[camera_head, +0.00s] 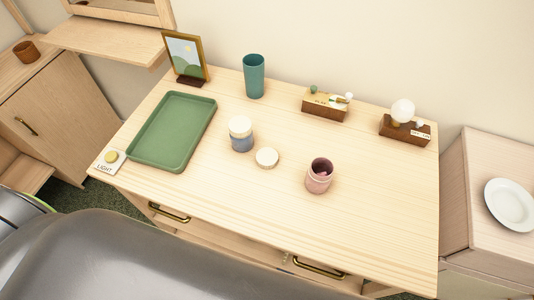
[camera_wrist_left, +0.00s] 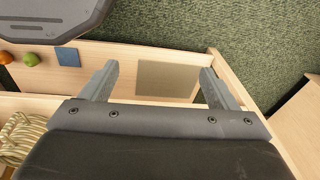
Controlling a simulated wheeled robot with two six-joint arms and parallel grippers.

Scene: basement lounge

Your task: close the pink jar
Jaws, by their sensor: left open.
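The pink jar (camera_head: 319,177) stands upright and open on the wooden table, right of the middle, with something pink inside it. A round cream lid (camera_head: 267,157) lies flat on the table to its left, apart from it. My left gripper (camera_wrist_left: 158,69) is open and empty in the left wrist view, over a wooden edge and green carpet. Neither the jar nor the lid shows in that view. Neither gripper shows in the head view.
A blue-grey jar (camera_head: 241,143) with a cream top stands behind the lid. A green tray (camera_head: 172,164), picture frame (camera_head: 187,57), teal cup (camera_head: 254,76) and two small wooden-based items (camera_head: 325,107) (camera_head: 404,132) surround them. The table's right front is clear.

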